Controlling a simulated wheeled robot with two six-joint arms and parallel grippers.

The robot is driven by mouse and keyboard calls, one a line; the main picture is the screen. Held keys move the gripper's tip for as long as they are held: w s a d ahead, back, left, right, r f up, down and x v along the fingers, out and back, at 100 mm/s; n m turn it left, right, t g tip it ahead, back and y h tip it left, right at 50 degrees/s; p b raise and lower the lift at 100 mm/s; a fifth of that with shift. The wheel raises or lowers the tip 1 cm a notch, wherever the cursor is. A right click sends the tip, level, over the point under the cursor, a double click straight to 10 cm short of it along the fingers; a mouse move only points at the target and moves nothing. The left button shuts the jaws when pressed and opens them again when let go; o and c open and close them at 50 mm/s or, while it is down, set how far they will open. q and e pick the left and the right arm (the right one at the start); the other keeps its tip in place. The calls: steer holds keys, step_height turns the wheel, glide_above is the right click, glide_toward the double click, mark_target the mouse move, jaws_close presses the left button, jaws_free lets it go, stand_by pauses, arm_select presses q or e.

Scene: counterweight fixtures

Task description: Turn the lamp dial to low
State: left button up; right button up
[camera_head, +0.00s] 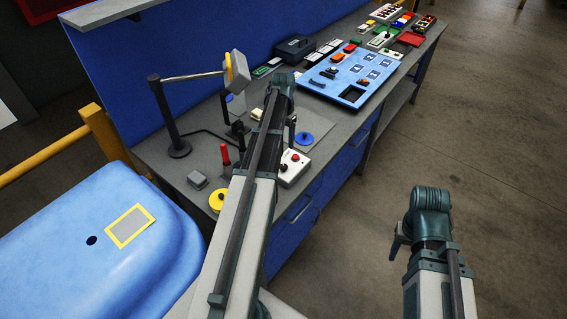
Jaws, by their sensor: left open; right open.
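A small white control box (293,171) stands near the front edge of the bench, with a red button and a dark knob on top. I cannot tell for sure whether that knob (283,168) is the lamp dial, nor read its setting. A dark stand (175,140) with a grey arm carries a grey and yellow head (238,70) at the back left. My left gripper (280,108) is open over the bench, behind the box, and my own arm hides much of the area beneath it. My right gripper (399,238) is open and empty over the floor, right of the bench.
A blue disc (305,138) lies just behind the box. A red-handled post (225,154), a yellow round piece (217,200) and a grey block (197,180) are left of my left arm. A blue panel (350,97) lies farther back. The floor at right is clear.

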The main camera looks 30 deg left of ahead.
mark_target(283, 166)
arm_select(q)
step_height(283, 166, down, 14)
steer(key=b, duration=1.3)
steer(key=shift+r, duration=0.15)
steer(key=shift+c, duration=0.2)
jaws_close()
